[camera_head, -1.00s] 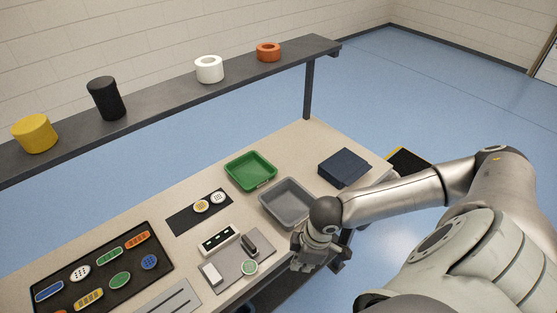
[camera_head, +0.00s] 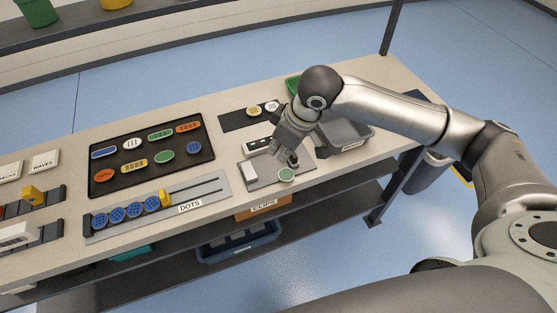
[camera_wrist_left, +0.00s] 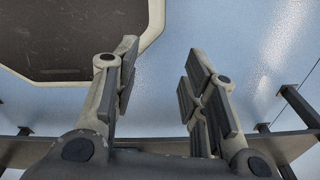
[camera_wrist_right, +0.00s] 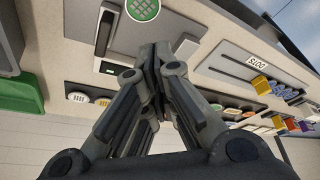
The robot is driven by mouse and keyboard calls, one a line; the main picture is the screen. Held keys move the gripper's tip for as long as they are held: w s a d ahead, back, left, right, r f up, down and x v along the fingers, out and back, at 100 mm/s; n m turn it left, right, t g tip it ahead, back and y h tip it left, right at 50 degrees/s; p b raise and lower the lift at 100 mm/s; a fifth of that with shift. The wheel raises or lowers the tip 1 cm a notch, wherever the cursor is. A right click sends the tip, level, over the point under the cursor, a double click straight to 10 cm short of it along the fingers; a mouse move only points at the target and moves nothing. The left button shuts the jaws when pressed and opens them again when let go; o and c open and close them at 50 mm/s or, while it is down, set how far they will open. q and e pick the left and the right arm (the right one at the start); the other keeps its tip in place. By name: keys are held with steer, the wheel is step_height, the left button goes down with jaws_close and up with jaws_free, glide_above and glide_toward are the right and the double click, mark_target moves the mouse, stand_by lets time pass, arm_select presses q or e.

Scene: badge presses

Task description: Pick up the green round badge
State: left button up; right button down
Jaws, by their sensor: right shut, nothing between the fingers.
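A green round badge with a pale rim (camera_head: 286,174) lies at the front edge of the grey press plate (camera_head: 262,183); it also shows at the top of the right wrist view (camera_wrist_right: 143,8). Another green round badge (camera_head: 164,158) lies in the black tray (camera_head: 150,184), among badges of other colours and shapes. My right gripper (camera_head: 291,156) is over the press plate, just behind the pale-rimmed badge. In the right wrist view its fingers (camera_wrist_right: 160,48) are together and empty, apart from the badge. My left gripper (camera_wrist_left: 160,72) is open and empty, above the floor.
A black handle (camera_wrist_right: 103,32) and a white block (camera_head: 250,171) stand on the plate near my right gripper. A DOTS rack (camera_head: 212,195) holds several blue badges at front left.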

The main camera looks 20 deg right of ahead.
glide_above(286, 176)
steer(key=w+a, duration=0.2)
steer(key=a, duration=0.1)
steer(key=f, duration=0.4)
steer(key=shift+d+f, duration=0.25)
steer(key=shift+f, duration=0.1)
steer(key=x, duration=0.3)
steer(key=shift+f+p, duration=0.1)
steer(key=shift+p, duration=0.3)
arm_select(q)
steer(key=shift+w+r, duration=0.4)
steer(key=shift+r, duration=0.15)
arm_select(e)
steer(key=shift+f, duration=0.3)
arm_select(q)
steer(key=shift+r, duration=0.1)
arm_select(e)
steer(key=shift+s+d+r+p, duration=0.2)
steer(key=shift+s+d+p, duration=0.3)
steer(key=shift+p, duration=0.65)
steer(key=shift+s+d+f, duration=0.1)
steer(key=shift+s+d, duration=0.05)
steer(key=shift+s, duration=0.1)
arm_select(q)
step_height(286, 176, up, 2)
steer(key=shift+r, duration=0.1)
steer(key=shift+w, duration=0.15)
